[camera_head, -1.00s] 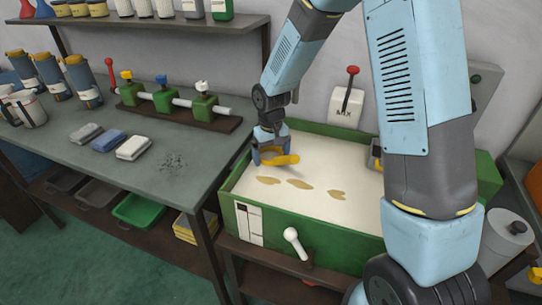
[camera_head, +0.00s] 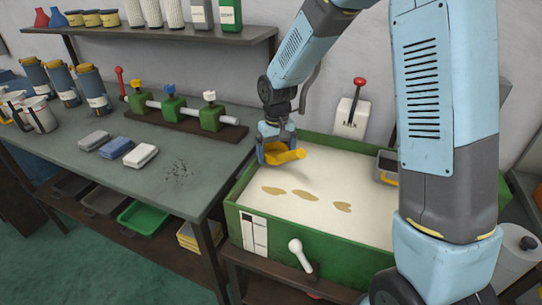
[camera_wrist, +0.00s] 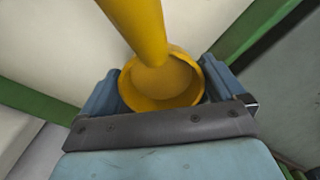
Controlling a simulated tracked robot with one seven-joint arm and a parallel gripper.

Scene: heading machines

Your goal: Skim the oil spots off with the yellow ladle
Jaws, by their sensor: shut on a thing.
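My gripper (camera_head: 275,150) is shut on the yellow ladle (camera_head: 290,156) over the back left part of the green tank (camera_head: 262,233). In the wrist view the ladle's round bowl (camera_wrist: 162,90) sits between the fingers, and its thick handle points away toward the top edge. The tank holds a pale cream liquid. Three brown oil spots lie in a row on the liquid: a left one (camera_head: 273,190), a middle one (camera_head: 306,196) and a right one (camera_head: 342,207). The ladle appears above the liquid, apart from the spots.
A grey holder (camera_head: 386,165) with a yellow part is at the tank's right side. A white box with a red-knobbed lever (camera_head: 352,115) stands behind the tank. A white-handled valve (camera_head: 300,255) juts from its front. The workbench (camera_head: 225,165) with pipework stands left.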

